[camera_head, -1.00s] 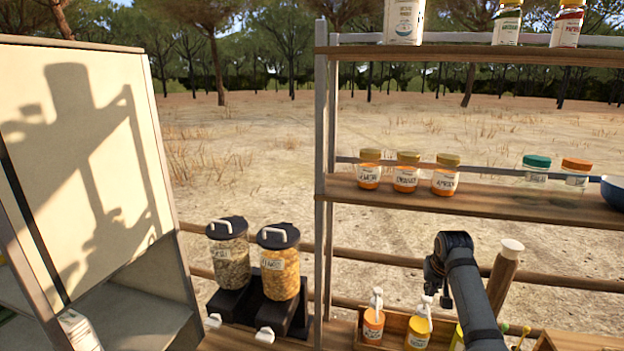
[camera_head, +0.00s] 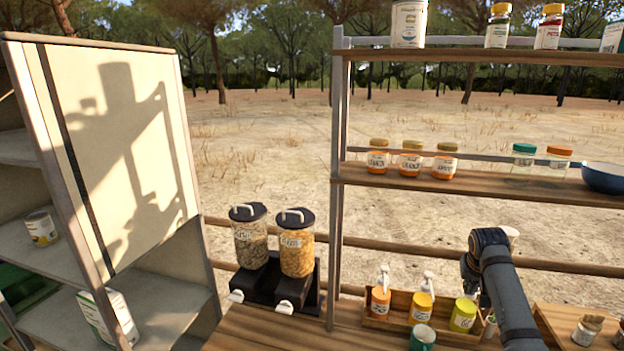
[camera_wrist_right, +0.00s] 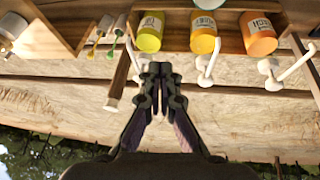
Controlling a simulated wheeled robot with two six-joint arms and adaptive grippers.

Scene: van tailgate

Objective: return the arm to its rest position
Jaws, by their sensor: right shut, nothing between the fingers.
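My right arm (camera_head: 505,295) rises from the lower right of the head view and bends near the top. Its gripper (camera_wrist_right: 160,70) shows in the right wrist view with both fingers together and nothing between them. It is apart from the pump bottles, which hang upside down along the top of that view: yellow-green (camera_wrist_right: 149,32), yellow-orange (camera_wrist_right: 203,32) and orange (camera_wrist_right: 258,34). In the head view the arm stands in front of the right end of the wooden tray (camera_head: 398,324). My left gripper is not in view.
Two dispensers (camera_head: 296,250) stand left of the shelf post (camera_head: 338,180). Jars (camera_head: 411,160) and a blue bowl (camera_head: 606,177) line the middle shelf (camera_head: 470,185). A cabinet (camera_head: 120,160) stands at left.

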